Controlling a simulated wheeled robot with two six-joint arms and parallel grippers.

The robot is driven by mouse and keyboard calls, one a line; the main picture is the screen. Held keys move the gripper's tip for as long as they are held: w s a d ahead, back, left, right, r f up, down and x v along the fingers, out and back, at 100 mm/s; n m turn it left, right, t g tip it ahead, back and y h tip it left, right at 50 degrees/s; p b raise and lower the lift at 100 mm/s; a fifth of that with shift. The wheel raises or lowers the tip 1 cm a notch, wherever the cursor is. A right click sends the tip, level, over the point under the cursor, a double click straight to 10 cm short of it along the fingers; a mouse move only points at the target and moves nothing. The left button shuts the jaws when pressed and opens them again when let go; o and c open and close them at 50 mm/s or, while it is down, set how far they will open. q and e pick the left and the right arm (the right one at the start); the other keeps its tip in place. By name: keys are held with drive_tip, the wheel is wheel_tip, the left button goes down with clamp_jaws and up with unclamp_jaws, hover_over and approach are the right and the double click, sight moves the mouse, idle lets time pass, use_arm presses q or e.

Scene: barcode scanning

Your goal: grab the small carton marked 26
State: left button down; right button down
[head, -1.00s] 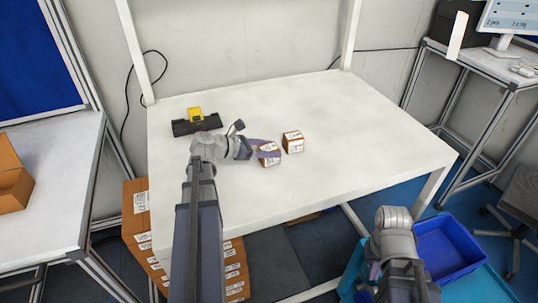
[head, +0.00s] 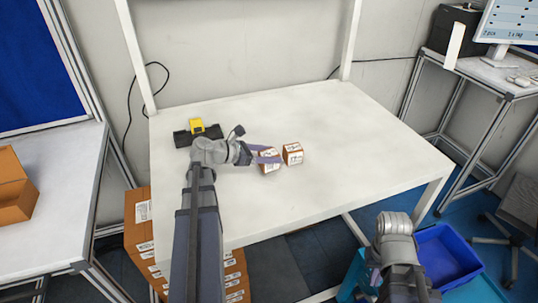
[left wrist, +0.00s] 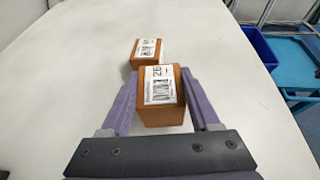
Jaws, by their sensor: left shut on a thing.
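The small carton marked 26 (left wrist: 161,100) is brown with a white barcode label on top. It sits between the purple fingers of my left gripper (left wrist: 163,105) in the left wrist view. In the head view my left gripper (head: 268,157) is shut on this carton (head: 270,166), over the white table. I cannot tell whether the carton touches the table. My right gripper (head: 374,278) is low at the right, beyond the table's front edge. Its fingers are mostly hidden by my arm.
A second small brown carton (head: 293,153) stands close by, just beyond the held one. A black device with a yellow top (head: 197,127) sits at the table's back left. The white table (head: 340,190) is clear to the right. A blue bin (head: 445,255) stands low at the right.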

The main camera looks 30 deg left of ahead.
sight(269, 153)
use_arm(q)
wheel_tip(269, 153, up, 7)
drive_tip(key=p, duration=0.6)
drive_tip(key=shift+r, duration=0.2)
